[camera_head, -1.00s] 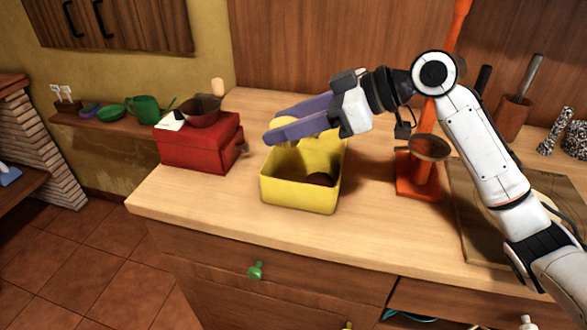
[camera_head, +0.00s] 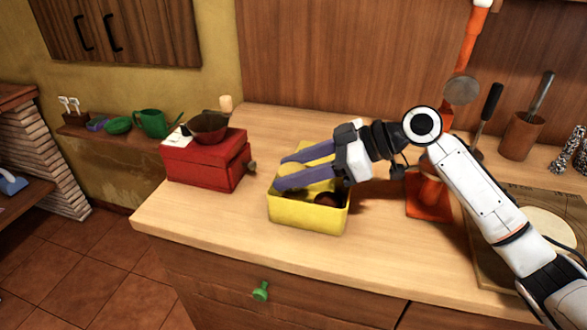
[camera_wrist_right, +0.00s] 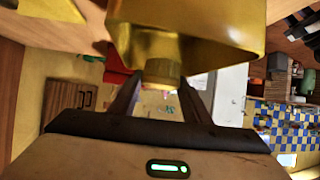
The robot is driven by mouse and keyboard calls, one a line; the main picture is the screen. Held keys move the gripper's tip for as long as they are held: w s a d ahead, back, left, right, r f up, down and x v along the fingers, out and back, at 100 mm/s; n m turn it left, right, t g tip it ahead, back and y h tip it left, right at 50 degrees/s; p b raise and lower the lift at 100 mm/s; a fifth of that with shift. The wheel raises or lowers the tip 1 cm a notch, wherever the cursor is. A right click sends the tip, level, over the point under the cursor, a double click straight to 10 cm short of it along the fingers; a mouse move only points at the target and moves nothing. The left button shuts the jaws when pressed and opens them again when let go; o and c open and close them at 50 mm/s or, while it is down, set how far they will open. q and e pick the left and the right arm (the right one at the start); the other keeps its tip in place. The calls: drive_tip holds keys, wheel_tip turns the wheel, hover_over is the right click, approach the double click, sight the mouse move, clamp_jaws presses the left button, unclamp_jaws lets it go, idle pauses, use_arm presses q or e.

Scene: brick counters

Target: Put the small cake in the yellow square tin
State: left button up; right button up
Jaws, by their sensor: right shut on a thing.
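The yellow square tin (camera_head: 308,213) stands on the wooden counter with its open top up; it looms large at the top of the right wrist view (camera_wrist_right: 185,48). A dark brown round thing (camera_head: 326,198) lies inside it. My right gripper (camera_head: 280,172) reaches in from the right, its purple fingers low across the tin's opening. It is shut on a small yellowish round piece, seemingly the small cake (camera_wrist_right: 162,74), between the fingers in the right wrist view. The cake is mostly hidden in the head view, so I cannot tell whether it touches the tin. My left gripper is not in view.
A red box (camera_head: 205,165) with a brown bowl (camera_head: 208,128) on top stands left of the tin. An orange stand (camera_head: 428,195) is close on the right, partly behind my arm. A wooden board (camera_head: 545,225) lies farther right. The counter's front strip is clear.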

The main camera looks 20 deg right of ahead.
drive_tip(key=shift+f+b, duration=0.35)
drive_tip(key=shift+f, duration=0.2)
drive_tip(key=o, duration=0.8)
drive_tip(key=shift+c, duration=0.2)
drive_tip(key=shift+r, duration=0.15)
drive_tip(key=v, duration=1.2)
drive_tip(key=shift+r, duration=0.45)
